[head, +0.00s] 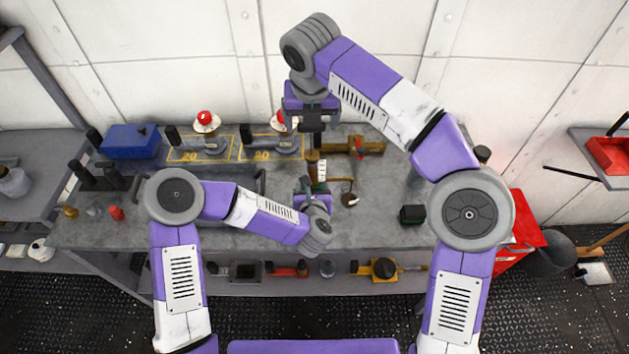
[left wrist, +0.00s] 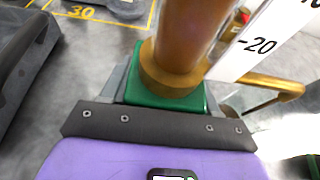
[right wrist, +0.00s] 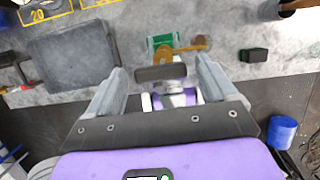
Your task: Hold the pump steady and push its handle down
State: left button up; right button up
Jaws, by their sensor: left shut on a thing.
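The pump has a brass-brown column (left wrist: 185,35) on a green base block (left wrist: 165,98), with a white scale strip (left wrist: 255,42) beside it. In the head view the column (head: 313,158) stands upright on the bench. My left gripper (head: 307,184) is shut on the green base, with one finger on each side. My right gripper (head: 317,135) points down from above the pump. In the right wrist view its fingers stand apart, with a dark bar-shaped handle (right wrist: 162,73) showing between them. They do not visibly touch it.
A brass fitting (head: 357,146) lies behind the pump, and a dark green block (head: 412,214) stands to the right. Domed items with red tops (head: 206,122) stand in yellow-marked zones behind left. A blue box (head: 131,140) is at the far left. The bench right of the pump is fairly clear.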

jog(key=c, duration=0.9)
jog(key=shift+f, duration=2.85)
jog(key=o, duration=1.1)
jog(key=shift+r, duration=0.1)
